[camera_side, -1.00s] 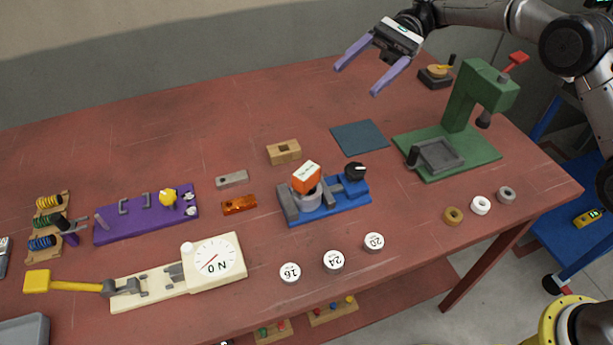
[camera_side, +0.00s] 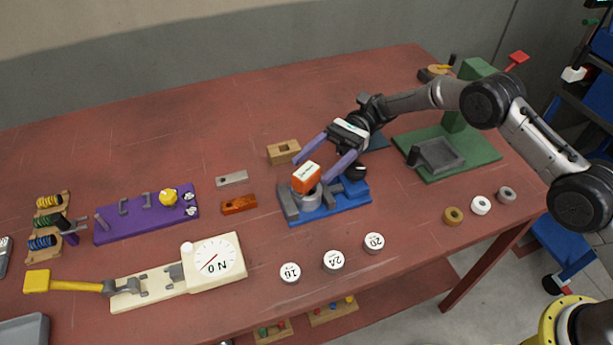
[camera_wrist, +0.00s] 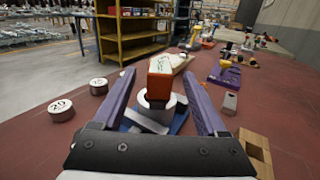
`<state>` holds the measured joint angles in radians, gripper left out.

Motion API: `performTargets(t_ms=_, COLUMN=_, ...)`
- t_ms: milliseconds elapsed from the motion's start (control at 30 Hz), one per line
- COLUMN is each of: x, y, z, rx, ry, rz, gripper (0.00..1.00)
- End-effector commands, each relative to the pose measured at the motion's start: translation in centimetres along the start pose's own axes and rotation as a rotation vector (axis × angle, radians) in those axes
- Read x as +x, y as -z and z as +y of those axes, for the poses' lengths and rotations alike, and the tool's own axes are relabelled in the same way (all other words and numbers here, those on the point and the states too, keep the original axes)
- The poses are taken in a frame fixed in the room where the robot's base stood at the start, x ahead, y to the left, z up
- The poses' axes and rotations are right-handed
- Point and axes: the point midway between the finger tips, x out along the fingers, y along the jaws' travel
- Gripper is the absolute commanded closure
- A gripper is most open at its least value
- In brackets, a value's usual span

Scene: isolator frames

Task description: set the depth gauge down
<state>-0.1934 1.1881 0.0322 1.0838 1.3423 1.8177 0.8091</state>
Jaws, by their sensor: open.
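The depth gauge appears to be the orange block with a white label (camera_side: 305,179); its lettering is too small to read surely. It stands on a grey ring-like cylinder (camera_side: 309,200) in the blue vise (camera_side: 322,214). My gripper (camera_side: 312,171) is open, its purple fingers reaching down on either side of the orange block. In the wrist view the orange block (camera_wrist: 160,78) is between the two fingers, with a visible gap on each side. The cylinder (camera_wrist: 157,110) shows below it.
A wooden block (camera_side: 283,152) lies close left of my gripper. The green press (camera_side: 478,148) stands to the right. White numbered discs (camera_side: 334,261) lie in front, and the dial fixture (camera_side: 215,262) is front left. The back left table is clear.

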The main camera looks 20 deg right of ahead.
Motion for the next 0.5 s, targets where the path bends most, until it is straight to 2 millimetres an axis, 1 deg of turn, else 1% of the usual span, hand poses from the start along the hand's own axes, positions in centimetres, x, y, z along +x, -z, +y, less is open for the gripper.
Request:
performTargets(t_ms=33, x=0.5, y=0.0, z=0.0, rx=0.0, ry=-0.002, rz=0.0, gripper=0.25)
performTargets(t_ms=267, x=1.6, y=0.0, z=0.0, rx=0.001, ry=-0.001, rz=0.0, gripper=0.25)
performTargets(t_ms=367, x=2.7, y=-0.1, z=0.0, rx=0.001, ry=-0.002, rz=0.0, gripper=0.25)
performTargets(t_ms=500, x=4.9, y=-0.1, z=0.1, rx=0.0, ry=-0.003, rz=0.001, gripper=0.25)
